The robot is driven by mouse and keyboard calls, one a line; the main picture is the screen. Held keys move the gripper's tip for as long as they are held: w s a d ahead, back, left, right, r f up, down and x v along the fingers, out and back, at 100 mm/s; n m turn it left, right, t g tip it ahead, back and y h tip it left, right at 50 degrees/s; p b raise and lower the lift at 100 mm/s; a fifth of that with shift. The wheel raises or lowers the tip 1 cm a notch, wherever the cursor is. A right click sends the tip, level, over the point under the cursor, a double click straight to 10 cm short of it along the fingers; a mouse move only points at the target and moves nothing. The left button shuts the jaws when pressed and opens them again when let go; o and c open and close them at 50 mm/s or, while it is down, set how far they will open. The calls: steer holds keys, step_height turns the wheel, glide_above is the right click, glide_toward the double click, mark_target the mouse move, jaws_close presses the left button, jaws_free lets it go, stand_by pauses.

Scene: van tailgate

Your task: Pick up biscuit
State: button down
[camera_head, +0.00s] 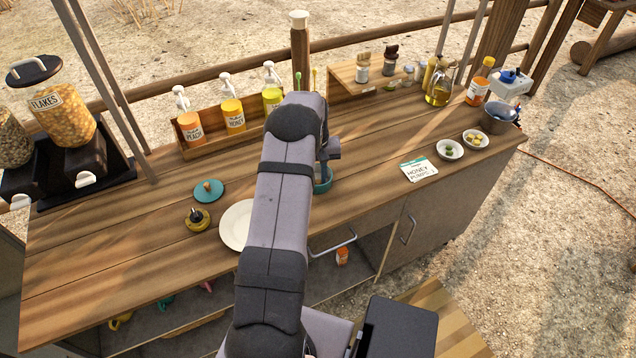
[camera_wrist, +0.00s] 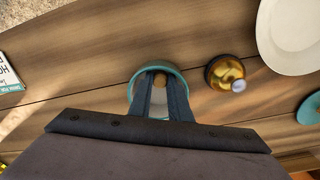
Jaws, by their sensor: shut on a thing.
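A small round tan biscuit (camera_wrist: 160,79) shows between the fingertips of my gripper (camera_wrist: 161,87) in the wrist view. My gripper is shut on it. The fingers reach down inside the rim of a teal round container (camera_wrist: 135,84), and the biscuit appears within that rim. I cannot tell whether the biscuit touches the container's bottom. In the head view, the teal container (camera_head: 323,187) shows partly behind my arm on the wooden counter, and the biscuit is hidden there.
A gold pot with a knob (camera_wrist: 222,72) stands close beside the container. A white plate (camera_head: 233,232) and a teal lid (camera_head: 208,190) lie to the left. Pump bottles (camera_head: 232,115) stand behind. A card (camera_head: 418,170) and two small bowls (camera_head: 449,149) are to the right.

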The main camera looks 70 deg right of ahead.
steer(key=shift+r, duration=0.1)
step_height(320, 180, up, 10)
steer(key=b, duration=0.3)
stand_by(0.3)
